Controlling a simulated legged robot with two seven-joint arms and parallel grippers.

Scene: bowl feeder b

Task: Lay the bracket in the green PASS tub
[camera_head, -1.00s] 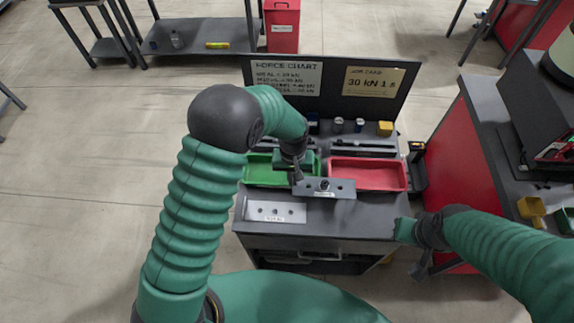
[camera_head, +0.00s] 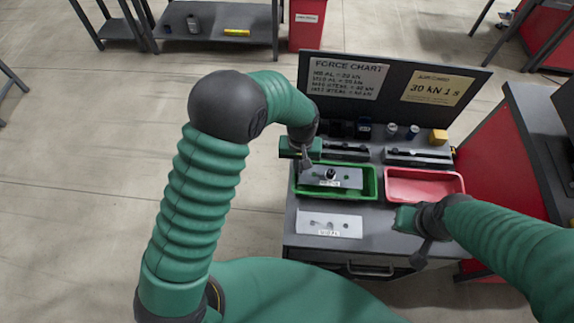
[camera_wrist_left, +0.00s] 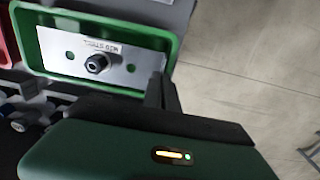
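The bracket (camera_head: 345,177) is a grey metal plate with a black bolt and a white label. It lies within the rim of the green tub (camera_head: 376,184); whether it rests on the tub's floor is unclear. The left wrist view shows the bracket (camera_wrist_left: 118,68) inside the tub (camera_wrist_left: 100,21), its label reading M10 STEEL. My left gripper (camera_head: 307,165) is over the tub's left end. Its fingers (camera_wrist_left: 163,85) are close together at the bracket's end and appear shut on it. My right gripper (camera_head: 405,218) is by the bench's front right; its fingers are unclear.
A red tub (camera_head: 460,188) stands right of the green one. A second pale plate (camera_head: 330,224) lies on the bench in front. Dark fixtures (camera_head: 418,157), small canisters and a yellow block (camera_head: 438,137) stand behind. An upright board (camera_head: 395,75) closes the back.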

